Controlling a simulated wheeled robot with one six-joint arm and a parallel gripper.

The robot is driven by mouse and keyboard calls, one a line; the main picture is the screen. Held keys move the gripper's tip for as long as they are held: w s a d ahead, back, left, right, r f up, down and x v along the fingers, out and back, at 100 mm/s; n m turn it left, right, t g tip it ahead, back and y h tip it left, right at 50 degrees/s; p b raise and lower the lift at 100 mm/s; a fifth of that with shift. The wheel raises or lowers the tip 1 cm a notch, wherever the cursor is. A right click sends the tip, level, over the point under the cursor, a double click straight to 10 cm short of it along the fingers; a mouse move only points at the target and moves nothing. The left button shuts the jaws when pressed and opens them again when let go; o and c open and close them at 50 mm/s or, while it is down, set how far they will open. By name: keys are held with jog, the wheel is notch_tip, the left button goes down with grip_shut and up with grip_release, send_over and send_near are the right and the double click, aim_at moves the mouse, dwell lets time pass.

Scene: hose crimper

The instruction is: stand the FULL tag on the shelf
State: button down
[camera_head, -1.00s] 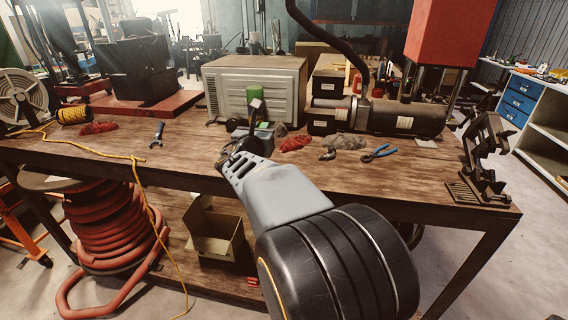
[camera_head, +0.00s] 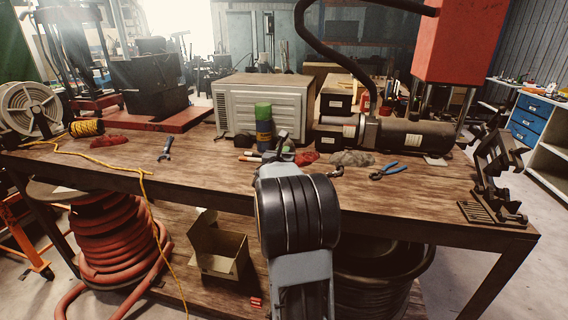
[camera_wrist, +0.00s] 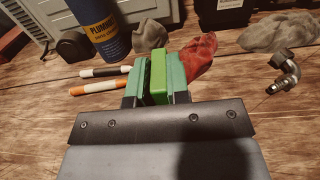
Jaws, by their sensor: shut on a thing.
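My gripper (camera_wrist: 157,84) is shut on a bright green tag (camera_wrist: 159,75), seen nearly edge-on between two darker green finger pads in the wrist view. Any lettering on the tag is not visible. In the head view my gripper (camera_head: 284,148) is over the workbench (camera_head: 110,166), right of a blue can with a green cap (camera_head: 264,127); my arm hides much of it. I cannot tell how far the tag is above the bench top. A lower shelf (camera_head: 180,235) runs under the bench. A pale shelf unit (camera_head: 546,143) with blue drawers stands at the far right.
Two markers (camera_wrist: 100,80) lie left of my gripper. A red rag (camera_wrist: 200,60) lies just beyond it, and a metal elbow fitting (camera_wrist: 285,72) lies to the right. Blue-handled pliers (camera_head: 389,170) and a black clamp-like stand (camera_head: 494,178) are farther right.

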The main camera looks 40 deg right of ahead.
jog(key=shift+w+d+f, duration=0.1)
jog(key=shift+d+f, duration=0.1)
jog(key=shift+f, duration=1.6)
jog(key=shift+f+b, duration=0.1)
jog(key=shift+b, duration=0.2)
jog(key=shift+f, duration=0.1)
jog(key=c, duration=1.1)
grip_release()
